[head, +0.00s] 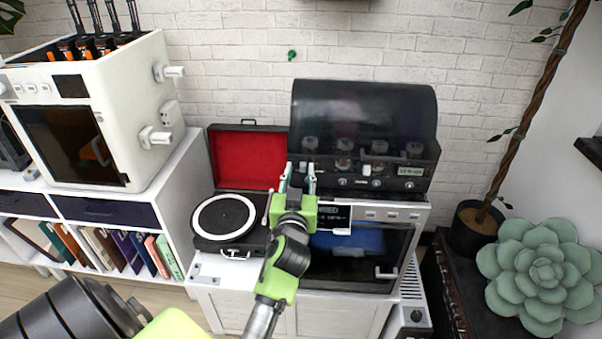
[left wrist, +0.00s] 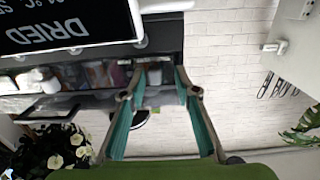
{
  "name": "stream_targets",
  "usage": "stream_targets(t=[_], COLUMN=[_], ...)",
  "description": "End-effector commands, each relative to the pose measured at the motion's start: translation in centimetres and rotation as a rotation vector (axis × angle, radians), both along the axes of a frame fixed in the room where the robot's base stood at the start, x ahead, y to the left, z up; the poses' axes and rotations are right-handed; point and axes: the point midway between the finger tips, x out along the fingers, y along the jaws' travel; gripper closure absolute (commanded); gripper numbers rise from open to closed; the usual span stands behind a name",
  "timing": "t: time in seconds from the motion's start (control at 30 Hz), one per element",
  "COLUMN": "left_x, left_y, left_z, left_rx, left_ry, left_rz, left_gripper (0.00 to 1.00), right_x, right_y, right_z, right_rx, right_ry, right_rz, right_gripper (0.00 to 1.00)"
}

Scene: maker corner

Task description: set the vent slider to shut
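The machine with a dark domed hood (head: 365,108) stands on a white oven-like unit (head: 345,288). Its front strip has round knobs, a small pale label and a small white upright tab (head: 366,170), which may be the vent slider; I cannot tell its setting. My left gripper (head: 299,178) is in front of the strip's left end, fingers apart and empty. In the left wrist view, the left gripper (left wrist: 160,76) also shows open, with teal pads and nothing between them. A dark display reading DRIED (left wrist: 62,24) appears upside down there. My right gripper is not in view.
An open black case with red lining (head: 245,160) and a turntable (head: 224,217) lies left of the machine. A white printer-like box (head: 135,90) stands on the shelf further left. A potted trunk and a green succulent (head: 545,270) are at right.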

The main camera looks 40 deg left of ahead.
Motion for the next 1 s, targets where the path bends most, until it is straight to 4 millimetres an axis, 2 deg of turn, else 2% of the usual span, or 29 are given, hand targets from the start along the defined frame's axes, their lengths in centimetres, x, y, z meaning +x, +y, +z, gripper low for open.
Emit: stream_targets(t=[0.17, 0.27, 0.6, 0.7, 1.0], left_x=[0.0, 0.1, 0.1, 0.1, 0.0], left_y=[-0.1, 0.0, 0.1, 0.1, 0.2], left_z=[0.2, 1.2, 7.5, 8.9, 10.0], left_rx=[0.000, 0.001, 0.001, 0.000, -0.001], left_ry=[-0.002, -0.007, -0.007, -0.005, 0.000], left_rz=[-0.002, -0.002, -0.001, 0.000, 0.000], left_gripper=[0.71, 0.71, 0.71, 0.71, 0.71], right_x=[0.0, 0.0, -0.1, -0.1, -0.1], right_y=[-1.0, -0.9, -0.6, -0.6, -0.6], right_z=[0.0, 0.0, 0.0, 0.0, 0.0], right_rx=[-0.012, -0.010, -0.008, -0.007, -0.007], right_ry=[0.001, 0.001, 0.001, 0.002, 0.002], right_rz=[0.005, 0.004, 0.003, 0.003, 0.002], right_gripper=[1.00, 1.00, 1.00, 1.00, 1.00])
